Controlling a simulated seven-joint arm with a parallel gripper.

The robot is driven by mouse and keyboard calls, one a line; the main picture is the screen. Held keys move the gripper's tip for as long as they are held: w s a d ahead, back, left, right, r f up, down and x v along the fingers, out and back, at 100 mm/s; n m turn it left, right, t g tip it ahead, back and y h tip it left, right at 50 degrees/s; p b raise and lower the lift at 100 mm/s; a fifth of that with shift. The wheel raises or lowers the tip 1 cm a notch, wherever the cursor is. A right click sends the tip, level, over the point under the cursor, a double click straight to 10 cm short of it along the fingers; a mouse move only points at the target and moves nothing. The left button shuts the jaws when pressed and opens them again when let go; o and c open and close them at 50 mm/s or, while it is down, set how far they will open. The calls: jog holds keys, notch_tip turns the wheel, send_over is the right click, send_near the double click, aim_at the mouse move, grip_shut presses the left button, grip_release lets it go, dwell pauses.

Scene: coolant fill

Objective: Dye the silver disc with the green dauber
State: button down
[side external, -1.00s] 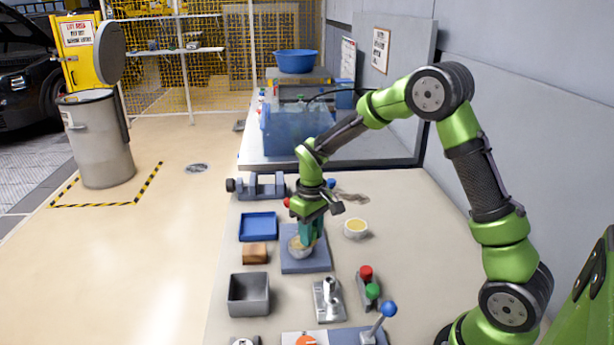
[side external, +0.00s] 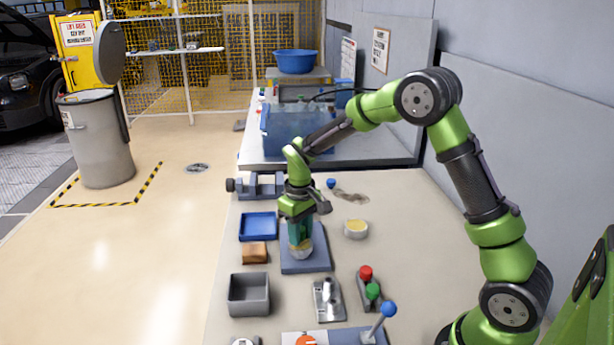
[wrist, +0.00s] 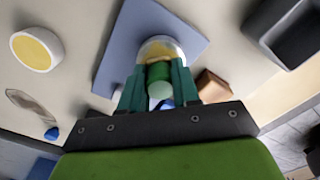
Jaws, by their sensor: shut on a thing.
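My gripper (side external: 300,238) points down over the blue-grey pad, its teal fingers closed. In the wrist view, my gripper (wrist: 158,84) holds a green cylinder with a paler end, which looks like the green dauber (wrist: 159,71). Just beyond it is a round, pale silvery piece with a yellowish-tan middle (wrist: 162,47), probably the silver disc; it shows on the pad in the side view too (side external: 301,253). The dauber's tip overlaps this piece in the wrist view; I cannot tell if they touch. The blue-grey pad (side external: 305,266) lies beneath.
A white dish with yellow content (side external: 356,228) stands right of the pad. A blue tray (side external: 258,226), a wooden block (side external: 254,253) and a grey bin (side external: 249,294) are to the left. A metal fixture (side external: 328,299) and red and green buttons (side external: 369,287) stand in front.

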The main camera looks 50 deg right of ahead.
jog(key=shift+s+d, duration=1.15)
jog(key=shift+w+a, duration=2.25)
notch_tip(320, 180, up, 8)
